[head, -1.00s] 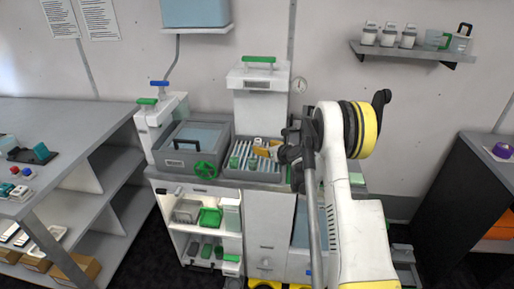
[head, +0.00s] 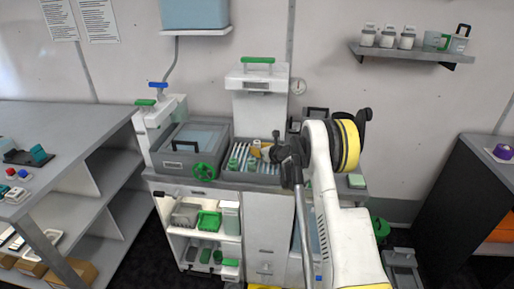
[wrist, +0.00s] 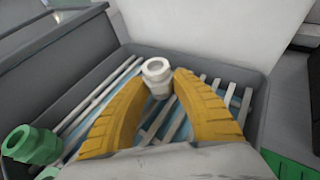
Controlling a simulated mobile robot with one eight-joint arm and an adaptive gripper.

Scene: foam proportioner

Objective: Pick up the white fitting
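The white fitting (wrist: 157,72) stands roughly upright on the slatted rack in the grey tray (wrist: 262,85), in the wrist view. In the head view it shows as a small pale shape (head: 256,143). My gripper (wrist: 160,80) has its two yellow fingers apart, their tips on either side of the fitting's lower part. A narrow gap shows at the right finger; whether the left finger touches is unclear. In the head view my gripper (head: 262,151) is over the tray (head: 246,178), partly hidden by my wrist.
The tray walls surround the rack. A white dispenser block (head: 260,110) rises behind. A lidded grey tank (head: 190,150) is to the left.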

